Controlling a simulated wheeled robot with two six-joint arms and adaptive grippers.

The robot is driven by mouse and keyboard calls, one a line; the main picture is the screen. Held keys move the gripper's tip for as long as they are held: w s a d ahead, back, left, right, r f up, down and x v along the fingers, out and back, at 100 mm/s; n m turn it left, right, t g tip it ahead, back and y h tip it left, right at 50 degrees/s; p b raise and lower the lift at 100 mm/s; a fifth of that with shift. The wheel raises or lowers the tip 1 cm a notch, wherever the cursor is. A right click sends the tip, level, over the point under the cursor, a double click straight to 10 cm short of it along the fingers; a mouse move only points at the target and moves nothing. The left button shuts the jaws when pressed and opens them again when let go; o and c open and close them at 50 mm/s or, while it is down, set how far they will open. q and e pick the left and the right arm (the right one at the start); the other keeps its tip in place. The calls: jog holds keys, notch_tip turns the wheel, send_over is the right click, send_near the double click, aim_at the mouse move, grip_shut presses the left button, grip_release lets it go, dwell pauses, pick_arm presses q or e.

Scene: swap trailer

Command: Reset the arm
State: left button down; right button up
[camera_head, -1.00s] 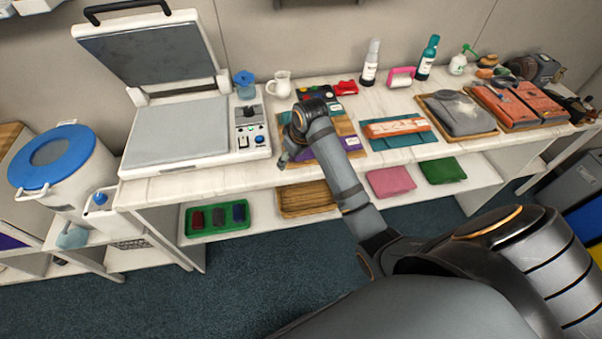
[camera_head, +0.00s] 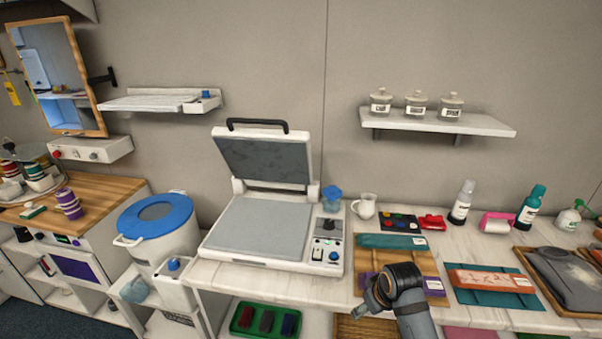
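One of my arms, which looks like the right one, rises from the bottom edge right of centre. Its dark wrist joint covers part of the wooden board (camera_head: 398,262) on the counter. My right gripper (camera_head: 368,302) points left and down beside the wrist, at the front edge of the counter. It is small and partly hidden, so I cannot tell if it is open or shut. No held object is visible. My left gripper is out of view. A teal folded cloth (camera_head: 392,241) lies on the board, and a purple one (camera_head: 434,285) shows beside the wrist.
A press (camera_head: 262,228) stands on the counter with its lid raised. Left of it is a white tub with a blue lid (camera_head: 155,216). Bottles (camera_head: 463,201), a jug (camera_head: 364,206) and folded cloths fill the counter. A wall shelf (camera_head: 437,121) holds jars.

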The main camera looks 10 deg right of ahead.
jog(key=s+f+m+h, duration=0.1)
jog(key=s+f+m, duration=0.1)
jog(key=s, duration=1.6)
jog(key=s+d+f+g, duration=0.1)
jog(key=d+f, duration=0.1)
jog(key=f, duration=1.1)
jog(key=s+d+f, duration=0.1)
jog(key=d+f, duration=0.1)
jog(key=f, duration=1)
jog(key=s+f+g, duration=0.1)
jog(key=s+f, duration=1.6)
jog(key=s, duration=0.2)
jog(key=shift+d+f+m+g, duration=0.15)
jog(key=shift+d+m+g, duration=0.15)
jog(key=shift+d+m, duration=0.1)
